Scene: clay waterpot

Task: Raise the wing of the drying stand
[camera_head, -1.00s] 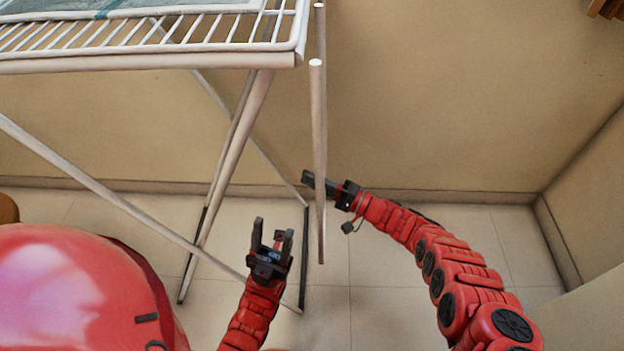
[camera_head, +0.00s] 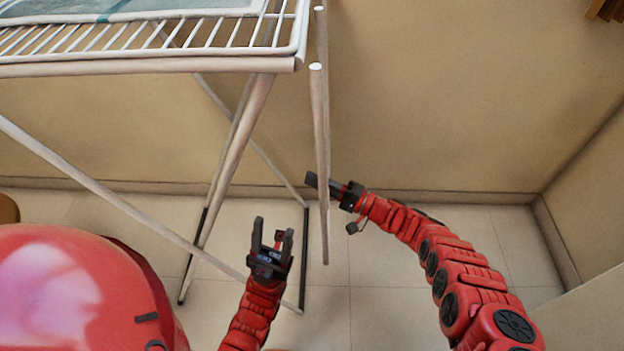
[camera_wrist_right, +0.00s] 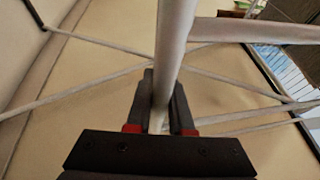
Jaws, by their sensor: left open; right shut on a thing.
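The drying stand (camera_head: 150,67) is a white rack with a flat barred top at the upper left of the head view, on crossed legs. Its wing (camera_head: 320,130) hangs down at the rack's right end, seen nearly edge-on as white tubes. My right gripper (camera_head: 322,184) is shut on a tube of the wing, partway down. In the right wrist view the tube (camera_wrist_right: 172,60) runs between the two dark fingers (camera_wrist_right: 160,105). My left gripper (camera_head: 273,238) is open and empty, low beside the stand's legs and left of the wing's lower end.
A bluish cloth or sheet (camera_head: 130,12) lies on the rack top. A wall (camera_head: 440,90) stands behind the stand and another on the right. Tiled floor (camera_head: 370,310) shows clear between my arms. A brown object (camera_head: 8,208) shows at the left edge.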

